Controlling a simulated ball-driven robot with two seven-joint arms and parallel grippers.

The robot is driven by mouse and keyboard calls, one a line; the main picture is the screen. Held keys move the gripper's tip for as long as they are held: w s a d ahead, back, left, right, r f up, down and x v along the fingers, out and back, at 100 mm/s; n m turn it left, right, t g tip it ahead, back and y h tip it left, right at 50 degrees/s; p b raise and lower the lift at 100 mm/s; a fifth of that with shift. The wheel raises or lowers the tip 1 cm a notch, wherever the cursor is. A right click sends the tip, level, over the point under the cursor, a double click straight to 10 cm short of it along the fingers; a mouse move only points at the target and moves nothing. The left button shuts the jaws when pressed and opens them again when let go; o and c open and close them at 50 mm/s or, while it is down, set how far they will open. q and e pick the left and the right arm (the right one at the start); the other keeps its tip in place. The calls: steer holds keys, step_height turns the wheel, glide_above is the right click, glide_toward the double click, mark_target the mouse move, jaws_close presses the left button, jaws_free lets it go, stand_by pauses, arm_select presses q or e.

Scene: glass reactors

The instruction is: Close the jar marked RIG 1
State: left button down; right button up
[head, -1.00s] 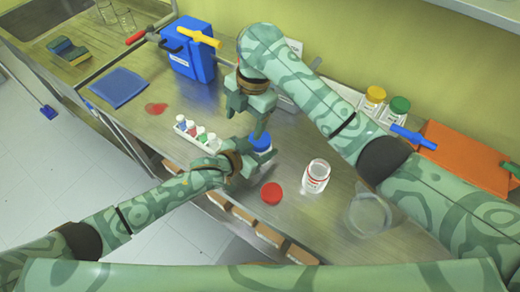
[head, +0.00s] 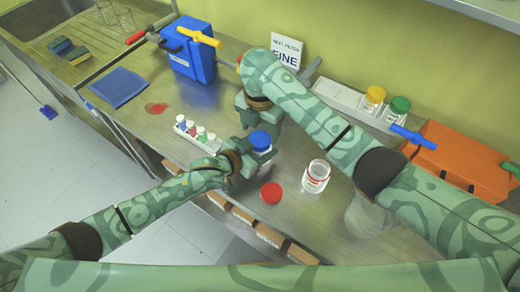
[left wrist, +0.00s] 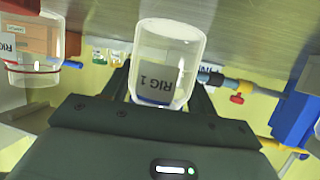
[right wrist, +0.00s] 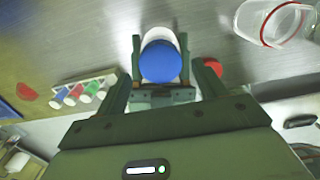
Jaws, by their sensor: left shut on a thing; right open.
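The jar marked RIG 1 (left wrist: 168,62) is clear glass and shows its label in the left wrist view, which is upside down. My left gripper (head: 246,165) is shut on the jar; its fingers flank it in the right wrist view. A blue lid (right wrist: 161,62) sits on top of the jar; I cannot tell how tightly. The lid also shows in the head view (head: 261,140). My right gripper (right wrist: 164,80) is open above the jar, with its fingers to either side of the blue lid. In the head view its fingertips are partly hidden.
A second jar (head: 316,177) with a red ring stands open to the right, and a red lid (head: 271,192) lies beside it. A rack of coloured vials (head: 197,135) is to the left. A clear container (head: 368,214) stands at right, partly behind my right arm.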

mark_target(260, 139)
steer(key=shift+f, duration=1.45)
steer(key=c, duration=1)
steer(key=m, duration=0.4)
steer(key=shift+m, duration=0.4)
steer(key=m, duration=0.4)
steer(key=shift+m, duration=0.4)
